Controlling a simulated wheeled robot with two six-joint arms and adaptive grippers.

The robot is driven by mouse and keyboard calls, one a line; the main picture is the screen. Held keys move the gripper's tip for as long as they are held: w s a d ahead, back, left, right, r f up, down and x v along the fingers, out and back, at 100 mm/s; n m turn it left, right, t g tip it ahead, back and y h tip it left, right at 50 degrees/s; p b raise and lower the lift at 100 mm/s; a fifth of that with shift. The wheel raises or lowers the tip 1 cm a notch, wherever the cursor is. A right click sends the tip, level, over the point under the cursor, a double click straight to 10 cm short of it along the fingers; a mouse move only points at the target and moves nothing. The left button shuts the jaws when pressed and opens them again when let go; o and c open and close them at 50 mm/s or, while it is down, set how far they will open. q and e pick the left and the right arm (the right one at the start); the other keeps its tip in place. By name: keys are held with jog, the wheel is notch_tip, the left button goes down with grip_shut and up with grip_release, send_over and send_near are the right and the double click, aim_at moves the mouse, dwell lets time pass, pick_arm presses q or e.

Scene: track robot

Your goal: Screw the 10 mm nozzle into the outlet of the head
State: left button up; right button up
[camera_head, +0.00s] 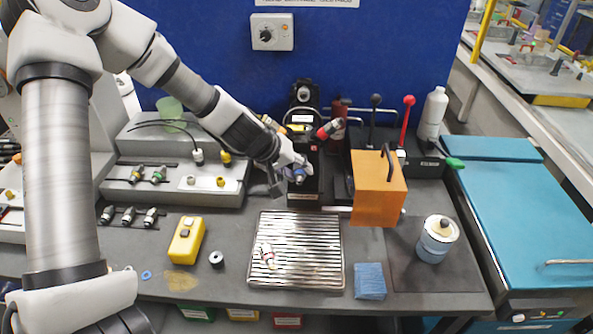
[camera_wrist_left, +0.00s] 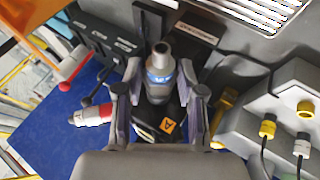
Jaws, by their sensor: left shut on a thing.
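My left gripper (camera_head: 290,172) is at the front of the black upright head unit (camera_head: 304,118) at the back of the bench. In the left wrist view its fingers (camera_wrist_left: 159,88) are closed around a grey nozzle with a blue band (camera_wrist_left: 160,64), whose open metal tip points away from the palm. The nozzle's blue part also shows in the head view (camera_head: 299,174). The outlet is hidden by the gripper and nozzle, so I cannot tell whether the threads are engaged. My right gripper is not in view.
An orange box (camera_head: 378,190) and levers stand close on the right. Racks of fittings (camera_head: 205,185) are at left.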

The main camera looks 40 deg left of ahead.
pick_arm(q)
jog(key=shift+w+a, duration=0.2)
jog(key=shift+w, duration=0.2)
jog(key=o, duration=1.2)
jog(key=shift+o, duration=0.2)
